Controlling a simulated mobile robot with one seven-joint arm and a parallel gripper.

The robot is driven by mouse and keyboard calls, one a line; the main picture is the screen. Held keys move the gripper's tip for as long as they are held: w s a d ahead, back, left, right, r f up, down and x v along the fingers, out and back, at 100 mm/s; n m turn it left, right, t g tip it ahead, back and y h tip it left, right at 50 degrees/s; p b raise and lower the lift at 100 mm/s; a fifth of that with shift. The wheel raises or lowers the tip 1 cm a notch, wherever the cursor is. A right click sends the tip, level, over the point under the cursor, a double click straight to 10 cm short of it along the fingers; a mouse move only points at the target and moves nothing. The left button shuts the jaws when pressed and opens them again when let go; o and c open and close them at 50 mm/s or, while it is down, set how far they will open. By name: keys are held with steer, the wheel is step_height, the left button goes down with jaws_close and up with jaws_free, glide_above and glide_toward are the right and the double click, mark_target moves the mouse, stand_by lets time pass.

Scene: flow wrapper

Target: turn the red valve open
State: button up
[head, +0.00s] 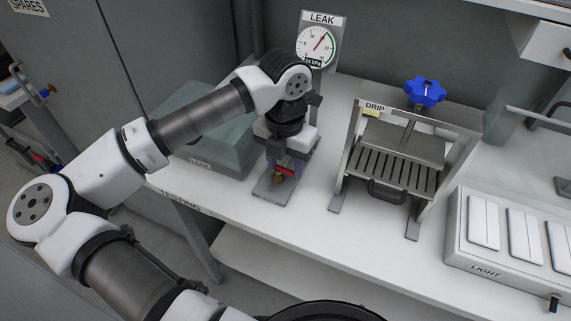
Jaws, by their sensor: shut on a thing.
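The red valve (286,171) shows as a small strip of red between the fingers of my gripper (285,168). It sits above a brass-coloured fitting (279,180) on a grey base plate (268,190) on the white bench. My gripper points down over the valve and is shut on it. The fingers and wrist hide most of the valve, so its turn angle cannot be told. A round gauge (317,46) under a LEAK sign stands behind my wrist, its needle pointing up and to the right.
A clear, greenish box (205,150) stands left of the valve. A metal frame labelled DRIP (352,140) with a blue knob (425,91) stands to the right. A LIGHT panel (460,240) is at far right. Bare bench (310,240) lies in front.

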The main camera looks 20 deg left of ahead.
steer(key=m+b, duration=0.2)
steer(key=b, duration=0.1)
steer(key=m+b, duration=0.1)
steer(key=shift+s+a+f, duration=0.15)
steer(key=shift+s+f, duration=0.1)
steer(key=shift+f, duration=0.1)
steer(key=m+b, duration=0.5)
steer(key=shift+s+a+r, duration=0.15)
steer(key=shift+s+a, duration=0.1)
steer(key=shift+s, duration=0.05)
steer(key=m+b, duration=0.1)
steer(key=m, duration=0.1)
steer(key=m+b, duration=0.2)
steer(key=m, duration=0.1)
steer(key=shift+s+a+r, duration=0.1)
steer(key=shift+s+a, duration=0.05)
steer(key=shift+a, duration=0.25)
steer(key=shift+a+r+m+b, duration=0.1)
steer(key=shift+m+b, duration=0.2)
steer(key=shift+m, duration=0.4)
steer(key=shift+a+f+m+b, duration=0.15)
steer(key=shift+m+b, duration=0.1)
steer(key=shift+m, duration=0.45)
steer(key=shift+a+r+m+b, duration=0.15)
steer(key=shift+m+b, duration=0.15)
steer(key=shift+m, duration=0.4)
steer(key=o, duration=1)
